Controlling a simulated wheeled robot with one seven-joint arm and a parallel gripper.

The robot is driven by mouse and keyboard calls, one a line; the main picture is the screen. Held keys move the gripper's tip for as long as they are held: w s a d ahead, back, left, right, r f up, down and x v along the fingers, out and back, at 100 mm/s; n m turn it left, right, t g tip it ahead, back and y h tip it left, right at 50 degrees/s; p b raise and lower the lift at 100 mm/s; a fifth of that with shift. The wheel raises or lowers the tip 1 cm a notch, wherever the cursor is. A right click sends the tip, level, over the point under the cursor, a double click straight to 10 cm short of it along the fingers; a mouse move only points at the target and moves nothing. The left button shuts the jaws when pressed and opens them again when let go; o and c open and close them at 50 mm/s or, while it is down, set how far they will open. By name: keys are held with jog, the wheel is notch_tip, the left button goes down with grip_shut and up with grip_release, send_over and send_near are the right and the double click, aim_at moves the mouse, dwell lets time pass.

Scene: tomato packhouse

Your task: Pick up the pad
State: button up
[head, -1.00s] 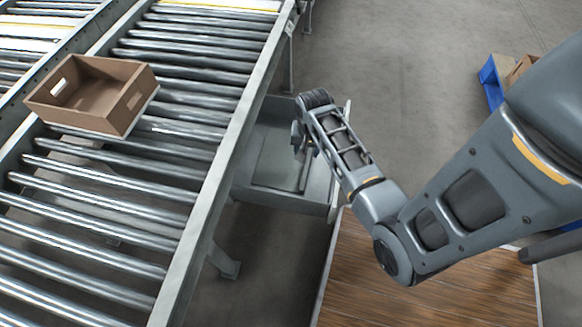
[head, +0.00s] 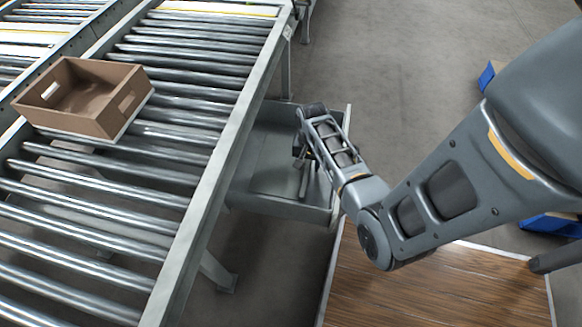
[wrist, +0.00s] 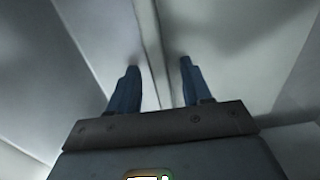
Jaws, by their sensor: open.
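I cannot make out a pad for certain in either view. My gripper (head: 303,158) hangs over the open grey drawer (head: 322,213) beside the roller conveyor, and the wrist hides part of the drawer's inside. In the wrist view my gripper (wrist: 160,66) is open, with its two blue-grey fingers apart. A pale upright ridge or edge runs between the fingers, with plain grey surfaces on both sides. I cannot tell whether the fingers touch it. Nothing is held.
A brown cardboard box (head: 97,119) sits on the roller conveyor (head: 110,195) at left. The conveyor's side rail (head: 212,175) borders the drawer. A wood-topped surface (head: 430,290) lies at lower right. Blue parts (head: 550,226) show behind my arm. Grey floor is clear beyond the drawer.

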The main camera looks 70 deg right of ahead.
grip_shut()
dwell(0.4)
jog(key=shift+r, duration=0.1)
